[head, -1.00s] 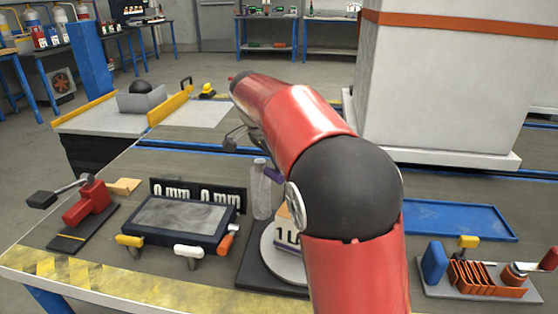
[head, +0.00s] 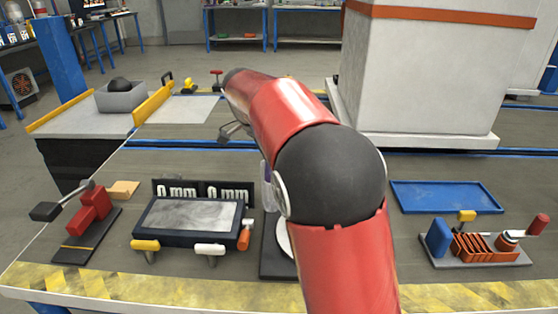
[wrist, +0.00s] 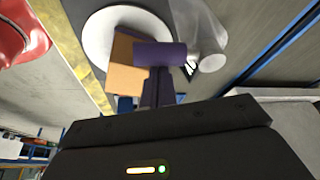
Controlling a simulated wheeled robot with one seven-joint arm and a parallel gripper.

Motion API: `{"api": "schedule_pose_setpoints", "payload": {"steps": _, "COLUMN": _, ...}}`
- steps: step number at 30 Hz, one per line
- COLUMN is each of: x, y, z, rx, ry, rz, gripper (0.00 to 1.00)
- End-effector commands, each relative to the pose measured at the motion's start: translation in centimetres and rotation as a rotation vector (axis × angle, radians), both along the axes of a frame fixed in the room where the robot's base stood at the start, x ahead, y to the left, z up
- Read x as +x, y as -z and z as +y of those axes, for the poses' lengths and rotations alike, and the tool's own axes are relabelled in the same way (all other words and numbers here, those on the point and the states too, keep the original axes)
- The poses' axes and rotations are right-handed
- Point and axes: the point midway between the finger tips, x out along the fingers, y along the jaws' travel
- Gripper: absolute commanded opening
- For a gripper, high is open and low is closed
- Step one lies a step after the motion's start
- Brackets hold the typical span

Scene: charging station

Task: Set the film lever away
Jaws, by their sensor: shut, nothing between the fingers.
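No part is plainly marked as the film lever. A dark framed panel (head: 188,216) with a grey cloudy face carries a yellow handle (head: 145,245), a white handle (head: 209,250) and an orange handle (head: 244,236). A red stand (head: 92,213) with a black-ended lever (head: 46,211) is at the left. At the right, a copper-finned unit (head: 485,247) has a red-knobbed arm (head: 538,224). My gripper (wrist: 160,56) shows in the wrist view as shut, empty purple fingers. They appear over or near an orange-brown block (wrist: 124,65). The head view hides most of the gripper behind my arm.
A white round plate (wrist: 100,38) and a clear cylinder (wrist: 204,40) flank the block in the wrist view. An empty blue tray (head: 446,197) lies at the right. A large white cabinet (head: 430,70) stands behind. The table's striped front edge (head: 90,285) is clear.

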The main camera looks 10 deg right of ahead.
Motion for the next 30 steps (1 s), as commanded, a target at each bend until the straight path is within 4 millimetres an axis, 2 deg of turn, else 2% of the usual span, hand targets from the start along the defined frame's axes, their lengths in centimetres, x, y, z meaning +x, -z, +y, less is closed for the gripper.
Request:
{"api": "schedule_pose_setpoints", "payload": {"steps": 23, "x": 0.0, "y": 0.0, "z": 0.3, "rx": 0.001, "ry": -0.001, "rz": 0.001, "gripper": 0.00}}
{"api": "schedule_pose_setpoints", "payload": {"steps": 26, "x": 0.1, "y": -0.2, "z": -0.5, "rx": 0.001, "ry": 0.001, "rz": 0.001, "gripper": 0.00}}
{"api": "schedule_pose_setpoints", "payload": {"steps": 30, "x": 0.3, "y": -0.8, "z": -3.0, "rx": 0.000, "ry": 0.003, "rz": 0.000, "gripper": 0.00}}
